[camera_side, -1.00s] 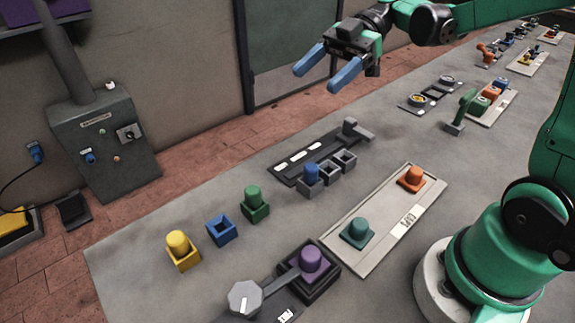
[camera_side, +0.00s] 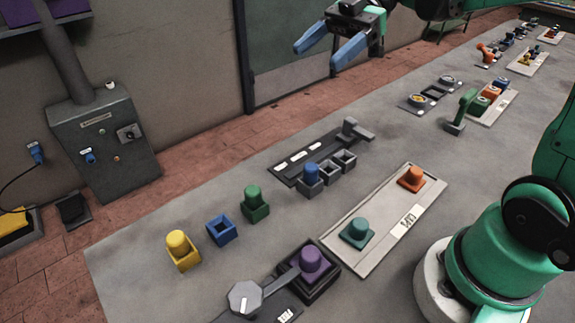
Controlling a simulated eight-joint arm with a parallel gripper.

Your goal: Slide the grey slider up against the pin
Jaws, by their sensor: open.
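My gripper (camera_side: 317,56) is at the top of the view, its two blue fingers apart and empty, well above the table. A dark board (camera_side: 287,172) with several white labels lies on the middle of the table. A grey piece (camera_side: 350,128) with a flat arm sits at its far right end; it looks like the grey slider. A grey row of square cups (camera_side: 332,169) stands against the board's near side, with a blue peg (camera_side: 311,172) in its left cup. I cannot tell which part is the pin.
A pale tray (camera_side: 370,241) with teal and orange knobs lies in front of the board. Yellow (camera_side: 181,251), blue (camera_side: 221,230) and green (camera_side: 255,204) blocks stand left. Bare table lies behind the board.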

